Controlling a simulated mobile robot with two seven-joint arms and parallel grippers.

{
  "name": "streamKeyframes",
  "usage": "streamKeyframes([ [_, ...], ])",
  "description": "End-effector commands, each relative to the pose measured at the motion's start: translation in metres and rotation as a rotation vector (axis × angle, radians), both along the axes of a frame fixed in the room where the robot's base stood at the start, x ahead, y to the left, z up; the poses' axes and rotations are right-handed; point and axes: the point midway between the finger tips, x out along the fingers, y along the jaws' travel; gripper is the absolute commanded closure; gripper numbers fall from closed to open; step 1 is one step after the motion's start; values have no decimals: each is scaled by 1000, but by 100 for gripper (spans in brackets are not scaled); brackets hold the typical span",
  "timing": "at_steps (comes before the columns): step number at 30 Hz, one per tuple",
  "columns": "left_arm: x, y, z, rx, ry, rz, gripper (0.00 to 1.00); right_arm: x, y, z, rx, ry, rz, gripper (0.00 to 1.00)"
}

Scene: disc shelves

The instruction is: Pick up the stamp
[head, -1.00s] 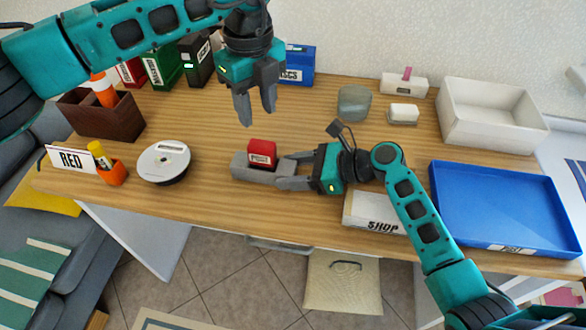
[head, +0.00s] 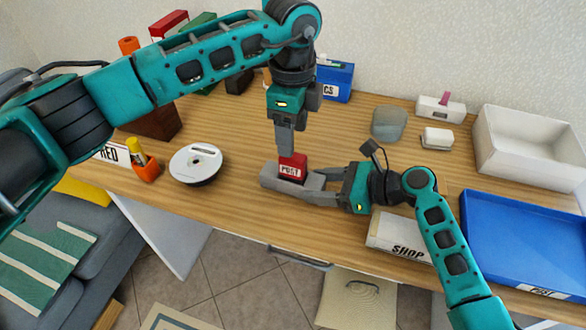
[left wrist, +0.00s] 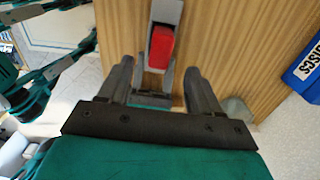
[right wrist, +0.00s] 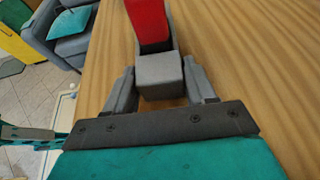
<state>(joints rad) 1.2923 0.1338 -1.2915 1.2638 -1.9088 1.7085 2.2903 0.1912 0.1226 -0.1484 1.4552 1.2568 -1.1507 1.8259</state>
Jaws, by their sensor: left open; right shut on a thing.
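The stamp is a red block marked POST (head: 292,168), standing upright in a long grey holder (head: 272,176) near the front edge of the desk. My left gripper (head: 287,150) points down just above the red stamp, open. In the left wrist view the stamp (left wrist: 160,47) shows ahead, between the lines of the two open fingers; whether they touch it I cannot tell. My right gripper (head: 322,190) is shut on the right end of the grey holder. In the right wrist view the holder's end block (right wrist: 160,75) sits between the fingers, with the stamp (right wrist: 147,22) behind it.
A white disc (head: 196,163) and an orange cup (head: 147,168) lie to the left. A SHOP box (head: 395,240) and a blue tray (head: 520,240) stand to the right, with a white bin (head: 535,150) behind. The wood around the holder's back side is free.

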Motion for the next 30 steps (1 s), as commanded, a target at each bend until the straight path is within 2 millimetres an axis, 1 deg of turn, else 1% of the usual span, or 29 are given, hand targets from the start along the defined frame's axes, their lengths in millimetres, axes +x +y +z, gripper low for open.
streamKeyframes([
  [1,-1,0,-11,1,3,0,36,0,0,0,0,0,0,75],
  [4,0,0,-26,1,2,-1,36,0,0,0,0,0,0,75],
  [6,0,0,-33,0,1,-1,36,0,0,0,0,0,0,75],
  [11,0,0,-41,0,0,-2,36,0,0,0,0,0,0,75],
  [14,0,0,-50,0,1,-3,36,0,0,0,0,0,0,75],
  [21,0,-1,-85,0,1,-2,36,0,0,0,0,0,0,75],
  [24,0,-1,-91,0,0,-4,36,0,0,0,0,0,0,75],
  [29,1,0,-91,0,-1,-4,36,0,0,0,0,0,0,75],
  [30,1,0,-91,0,-1,-4,39,0,0,0,0,0,0,75],
])
